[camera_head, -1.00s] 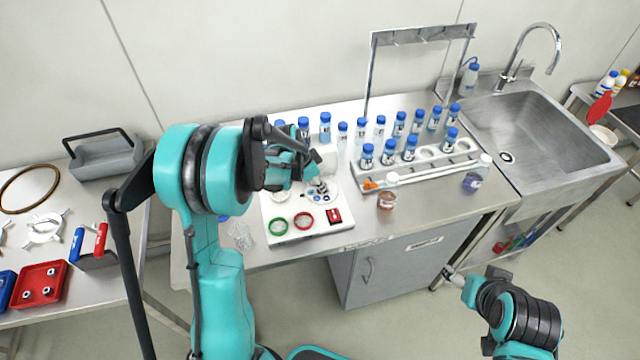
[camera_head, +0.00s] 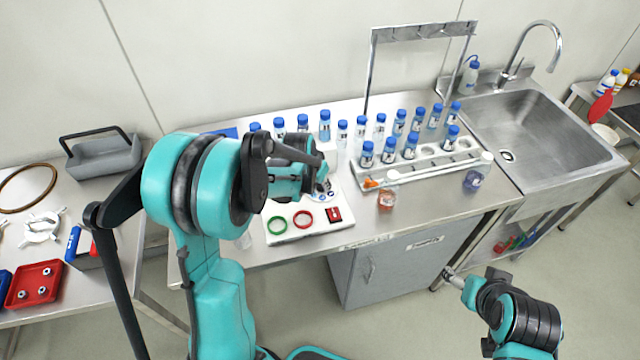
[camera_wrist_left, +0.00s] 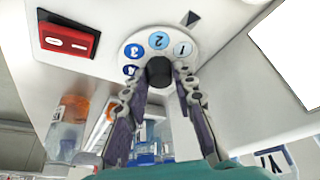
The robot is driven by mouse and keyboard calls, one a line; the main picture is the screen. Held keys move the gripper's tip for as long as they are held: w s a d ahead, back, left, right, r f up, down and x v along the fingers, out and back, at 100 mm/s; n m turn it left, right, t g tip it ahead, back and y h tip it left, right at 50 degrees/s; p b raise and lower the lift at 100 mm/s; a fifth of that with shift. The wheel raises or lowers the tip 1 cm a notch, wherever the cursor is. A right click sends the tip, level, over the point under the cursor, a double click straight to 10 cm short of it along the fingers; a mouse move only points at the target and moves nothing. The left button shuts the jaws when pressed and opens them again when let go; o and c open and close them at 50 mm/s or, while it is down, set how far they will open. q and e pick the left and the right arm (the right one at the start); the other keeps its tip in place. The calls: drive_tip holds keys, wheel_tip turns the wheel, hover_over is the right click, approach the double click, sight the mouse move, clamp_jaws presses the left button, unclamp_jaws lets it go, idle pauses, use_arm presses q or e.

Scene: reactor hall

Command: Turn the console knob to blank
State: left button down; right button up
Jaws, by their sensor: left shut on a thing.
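The white console (camera_head: 290,238) stands on the steel bench, with a green ring, a red ring and a red rocker switch (camera_head: 335,215) on its face. In the left wrist view its round white dial (camera_wrist_left: 178,32) carries blue number marks 1, 2 and 3, and another dark mark below the 3. The dark knob (camera_wrist_left: 158,70) is at the dial's middle. My left gripper (camera_wrist_left: 160,84) is shut on the knob. In the head view my left gripper (camera_head: 318,188) partly covers the dial. My right gripper (camera_head: 449,272) is apart, in front of the bench; its jaws are too small to read.
Several blue-capped bottles (camera_head: 325,125) stand behind the console. A white rack (camera_head: 430,165) of bottles and a beaker of orange liquid (camera_head: 386,200) are to its right. A sink (camera_head: 545,125) lies farther right. A side table with a red tray (camera_head: 35,285) is at left.

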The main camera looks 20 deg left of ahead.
use_arm(q)
drive_tip(key=n, duration=0.1)
drive_tip(key=n+y, duration=0.1)
drive_tip(key=n, duration=0.1)
drive_tip(key=shift+d+n+b, duration=0.2)
drive_tip(key=shift+n+b, duration=0.1)
drive_tip(key=shift+b, duration=0.05)
drive_tip(key=n+y, duration=0.1)
drive_tip(key=n, duration=0.2)
drive_tip(key=shift+n+y, duration=0.3)
drive_tip(key=shift+y, duration=0.1)
drive_tip(key=n+g+y, duration=0.1)
drive_tip(key=n, duration=0.2)
drive_tip(key=n+g+b, duration=0.1)
drive_tip(key=n, duration=0.2)
drive_tip(key=shift+w+d+n+y, duration=0.1)
drive_tip(key=shift+d+n+y, duration=0.05)
drive_tip(key=shift+n+y, duration=0.2)
drive_tip(key=c, duration=1.2)
unclamp_jaws()
drive_tip(key=shift+r, duration=0.1)
drive_tip(key=v, duration=1.1)
drive_tip(key=shift+d+r, duration=0.2)
drive_tip(key=shift+r, duration=0.15)
